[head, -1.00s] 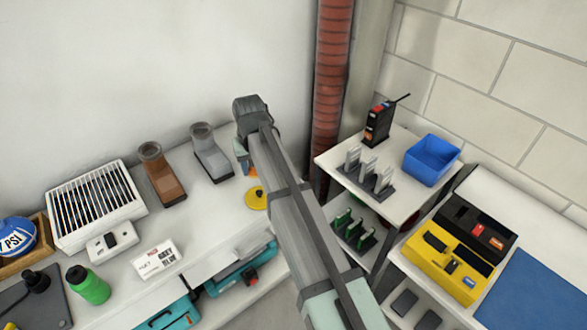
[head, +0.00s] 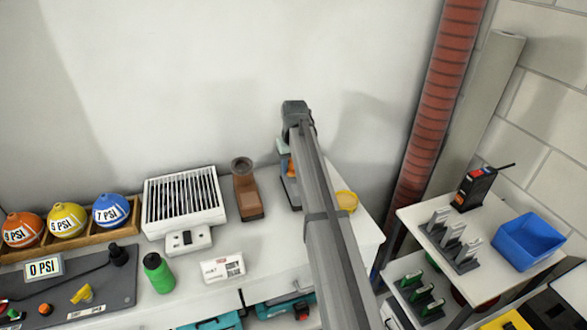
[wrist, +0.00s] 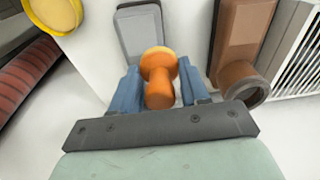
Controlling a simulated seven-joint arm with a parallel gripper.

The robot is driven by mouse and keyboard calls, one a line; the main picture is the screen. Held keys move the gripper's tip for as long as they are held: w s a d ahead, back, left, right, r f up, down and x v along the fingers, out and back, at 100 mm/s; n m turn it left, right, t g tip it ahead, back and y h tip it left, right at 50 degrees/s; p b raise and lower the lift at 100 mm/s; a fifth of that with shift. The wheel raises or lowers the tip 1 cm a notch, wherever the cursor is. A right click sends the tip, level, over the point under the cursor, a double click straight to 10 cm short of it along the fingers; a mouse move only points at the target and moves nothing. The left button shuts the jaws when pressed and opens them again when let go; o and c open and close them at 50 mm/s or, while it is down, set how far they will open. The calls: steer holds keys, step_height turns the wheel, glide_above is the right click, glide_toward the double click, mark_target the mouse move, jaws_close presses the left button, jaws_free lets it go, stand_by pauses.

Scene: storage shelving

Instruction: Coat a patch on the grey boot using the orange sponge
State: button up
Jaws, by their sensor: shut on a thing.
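My gripper (wrist: 160,88) is shut on the orange sponge (wrist: 159,66), which has a knob-like handle and a round, paler orange face. In the head view a bit of the orange sponge (head: 291,168) shows beside my arm. The grey boot (wrist: 140,32) stands just beyond the sponge in the wrist view, with its toe part in sight. In the head view my arm and gripper cover much of the grey boot (head: 290,190). I cannot tell whether the sponge touches the boot.
A brown boot (head: 247,192) stands left of the grey one, with a white slatted heater (head: 184,203) beyond. A yellow dish (head: 347,201) sits right of my arm. A red ribbed pipe (head: 437,110) rises at the right. The counter front holds a label card (head: 222,268) and green bottle (head: 158,273).

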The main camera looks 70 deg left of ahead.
mark_target(291, 190)
steer(key=shift+f, duration=3.65)
steer(key=shift+w+f, duration=0.2)
steer(key=shift+w, duration=0.1)
steer(key=shift+c, duration=0.4)
steer(key=shift+w, duration=0.45)
steer(key=shift+w+d+f, duration=0.1)
steer(key=shift+w+d, duration=0.05)
steer(key=shift+w, duration=1.2)
steer(key=shift+w+d, duration=0.1)
steer(key=shift+w, duration=1.2)
steer(key=shift+s+a, duration=0.15)
steer(key=shift+s, duration=1.6)
steer(key=shift+s+a, duration=0.1)
steer(key=shift+s, duration=1.65)
steer(key=shift+w+a, duration=0.15)
steer(key=shift+w, duration=0.7)
steer(key=shift+w+d, duration=0.2)
steer(key=shift+w, duration=2.45)
steer(key=shift+s+a, duration=0.2)
steer(key=shift+s, duration=3.3)
steer(key=shift+w+r, duration=0.15)
steer(key=shift+r, duration=3.9)
